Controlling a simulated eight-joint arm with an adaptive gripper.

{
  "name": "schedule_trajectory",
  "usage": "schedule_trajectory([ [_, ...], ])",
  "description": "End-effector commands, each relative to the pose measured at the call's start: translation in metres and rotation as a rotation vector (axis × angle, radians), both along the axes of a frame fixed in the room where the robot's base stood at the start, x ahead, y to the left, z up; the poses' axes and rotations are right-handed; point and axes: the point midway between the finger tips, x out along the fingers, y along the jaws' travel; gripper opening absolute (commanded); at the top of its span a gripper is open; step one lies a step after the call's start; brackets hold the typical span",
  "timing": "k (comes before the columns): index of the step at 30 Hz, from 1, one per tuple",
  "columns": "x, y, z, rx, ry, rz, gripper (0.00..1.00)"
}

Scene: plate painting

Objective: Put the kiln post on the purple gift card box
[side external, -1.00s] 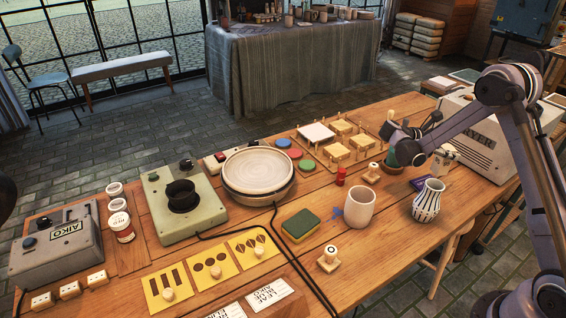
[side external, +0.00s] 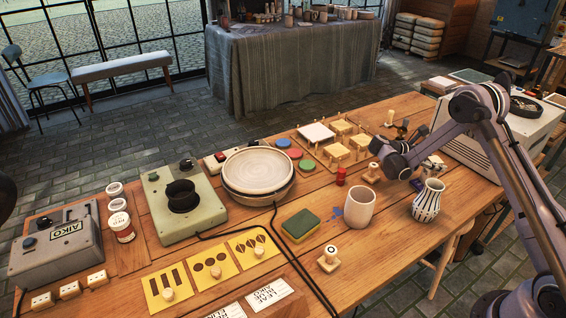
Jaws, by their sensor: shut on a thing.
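The purple gift card box (side external: 428,185) lies on the table behind the striped vase, mostly hidden by my gripper and the vase. My gripper (side external: 416,183) points down just at the left of the box's visible part. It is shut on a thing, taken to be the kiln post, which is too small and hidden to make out. I cannot tell whether the held thing touches the box.
A black-and-white striped vase (side external: 428,201) stands close in front of my gripper. A pale cup (side external: 360,208), a stamp (side external: 373,172) and a red bottle (side external: 341,176) stand to the left. A large pale machine (side external: 490,137) is behind at the right.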

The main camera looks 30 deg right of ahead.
Motion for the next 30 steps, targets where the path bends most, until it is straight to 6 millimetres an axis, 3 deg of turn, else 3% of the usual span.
schedule_trajectory([
  [1,0.000,0.000,-0.001,0.000,0.000,0.000,0.40],
  [3,0.000,0.000,-0.001,0.000,0.000,0.000,0.59],
  [15,0.000,0.000,0.003,0.000,0.000,0.000,0.59],
  [20,0.008,0.018,0.010,0.000,0.001,0.004,0.59],
  [30,0.032,0.076,0.035,0.000,0.000,0.003,0.59],
])
